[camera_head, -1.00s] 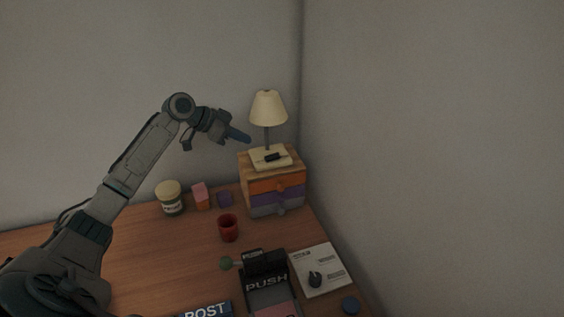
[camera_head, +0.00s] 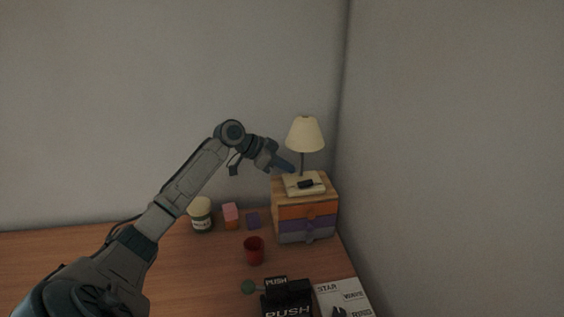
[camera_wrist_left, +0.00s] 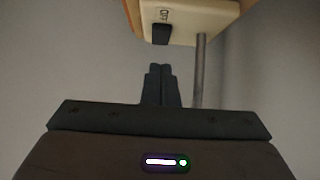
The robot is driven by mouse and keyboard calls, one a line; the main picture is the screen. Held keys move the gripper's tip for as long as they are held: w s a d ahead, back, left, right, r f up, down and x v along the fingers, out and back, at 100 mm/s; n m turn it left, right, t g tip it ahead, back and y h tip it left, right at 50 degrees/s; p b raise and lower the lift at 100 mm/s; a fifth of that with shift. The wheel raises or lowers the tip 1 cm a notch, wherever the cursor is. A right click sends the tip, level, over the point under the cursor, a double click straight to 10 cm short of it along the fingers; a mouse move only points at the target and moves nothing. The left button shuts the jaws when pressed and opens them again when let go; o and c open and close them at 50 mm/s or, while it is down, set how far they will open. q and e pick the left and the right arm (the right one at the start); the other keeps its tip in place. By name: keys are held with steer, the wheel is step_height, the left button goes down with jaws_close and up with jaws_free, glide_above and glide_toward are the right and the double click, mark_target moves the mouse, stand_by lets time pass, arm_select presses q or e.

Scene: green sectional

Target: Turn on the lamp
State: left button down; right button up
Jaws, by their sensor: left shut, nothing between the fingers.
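The lamp (camera_head: 305,135) has a cream shade, a thin pole and a square cream base (camera_head: 316,187), and stands on a small drawer box. A black switch (camera_head: 305,184) sits on the base. My left gripper (camera_head: 291,168) is shut and empty, just above and left of the base in the head view. In the left wrist view the shut fingers (camera_wrist_left: 160,72) point at the black switch (camera_wrist_left: 161,34), with a small gap visible between them. The lamp pole (camera_wrist_left: 200,70) shows right of the fingers there. My right gripper is not in view.
The drawer box (camera_head: 305,213) has orange and purple drawers. A jar (camera_head: 201,215), a pink and orange block (camera_head: 231,216), a purple block (camera_head: 253,220) and a red cup (camera_head: 254,251) stand on the wooden desk (camera_head: 190,275). A black PUSH device (camera_head: 288,297) and a white booklet (camera_head: 344,298) are in front.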

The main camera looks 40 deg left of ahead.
mark_target(305, 183)
arm_select(q)
steer(key=p+x, duration=0.1)
steer(key=x, duration=0.4)
steer(key=shift+d, duration=0.1)
steer(key=shift+w+d+f, duration=0.3)
steer(key=shift+w+f, duration=0.1)
steer(key=shift+g+p, duration=0.3)
steer(key=shift+p, duration=0.5)
steer(key=shift+f, duration=0.2)
steer(key=shift+s+a+f, duration=0.1)
steer(key=shift+s+b, duration=0.15)
steer(key=shift+b, duration=0.15)
steer(key=shift+s+a+f, duration=0.2)
steer(key=shift+s+a, duration=0.1)
steer(key=shift+s, duration=0.1)
